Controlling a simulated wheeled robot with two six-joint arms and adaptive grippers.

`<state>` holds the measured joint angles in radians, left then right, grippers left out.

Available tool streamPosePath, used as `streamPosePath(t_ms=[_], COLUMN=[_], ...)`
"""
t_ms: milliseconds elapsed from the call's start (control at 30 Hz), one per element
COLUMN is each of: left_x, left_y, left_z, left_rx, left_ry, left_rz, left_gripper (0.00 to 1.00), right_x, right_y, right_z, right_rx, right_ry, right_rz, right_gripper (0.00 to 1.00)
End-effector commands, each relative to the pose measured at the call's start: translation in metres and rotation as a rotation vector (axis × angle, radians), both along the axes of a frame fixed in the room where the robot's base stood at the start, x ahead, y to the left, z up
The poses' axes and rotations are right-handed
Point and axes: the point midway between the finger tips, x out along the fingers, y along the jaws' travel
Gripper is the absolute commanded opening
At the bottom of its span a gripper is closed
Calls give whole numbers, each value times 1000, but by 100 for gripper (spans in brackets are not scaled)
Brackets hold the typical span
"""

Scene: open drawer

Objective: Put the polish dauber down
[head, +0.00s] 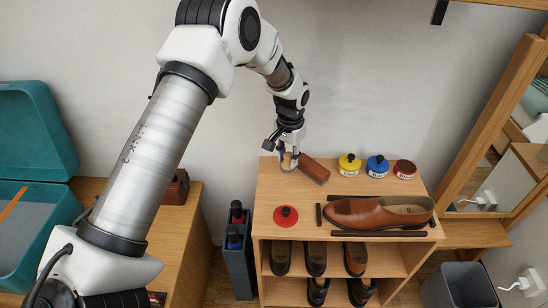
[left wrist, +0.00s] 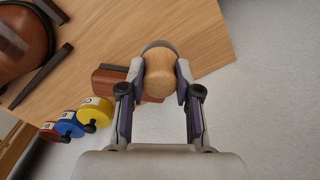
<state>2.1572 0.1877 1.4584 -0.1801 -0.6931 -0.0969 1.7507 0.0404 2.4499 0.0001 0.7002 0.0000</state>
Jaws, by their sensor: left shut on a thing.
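My left gripper (head: 289,158) is over the back left corner of the shoe stand's top (head: 268,190). It is shut on the polish dauber (head: 287,165), upright as far as I can see. In the left wrist view the dauber's pale wooden handle (left wrist: 158,76) sits between the two fingers of the left gripper (left wrist: 160,88), with a greyish round end beyond it. The dauber is at or just above the wood; I cannot tell whether it touches. My right gripper is not in view.
A brown brush block (head: 315,169) lies close right of the dauber. Yellow (head: 349,164), blue (head: 377,166) and dark red (head: 404,169) tins line the back. A red lid (head: 286,216) lies in front. A brown shoe (head: 380,211) rests between dark strips at right.

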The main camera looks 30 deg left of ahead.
Motion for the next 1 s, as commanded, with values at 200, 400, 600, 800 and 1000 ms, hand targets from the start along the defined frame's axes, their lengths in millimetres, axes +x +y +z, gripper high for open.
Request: streamPosePath(t_ms=[200, 400, 600, 800, 1000], left_x=[19, 22, 22, 22, 22], left_y=[52, 63, 62, 62, 62], left_z=[-6, -18, -42, -42, -45], left_rx=[1, 0, 0, 0, 0], left_ry=[-1, 3, 0, 0, 0], left_rz=[1, -1, -1, -1, -1], left_gripper=[0, 0, 0, 0, 58], right_x=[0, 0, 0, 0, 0], right_y=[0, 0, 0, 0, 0], right_z=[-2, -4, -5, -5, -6], right_rx=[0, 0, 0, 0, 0], right_ry=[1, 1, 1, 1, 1], right_rz=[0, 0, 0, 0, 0], right_gripper=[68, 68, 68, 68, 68])
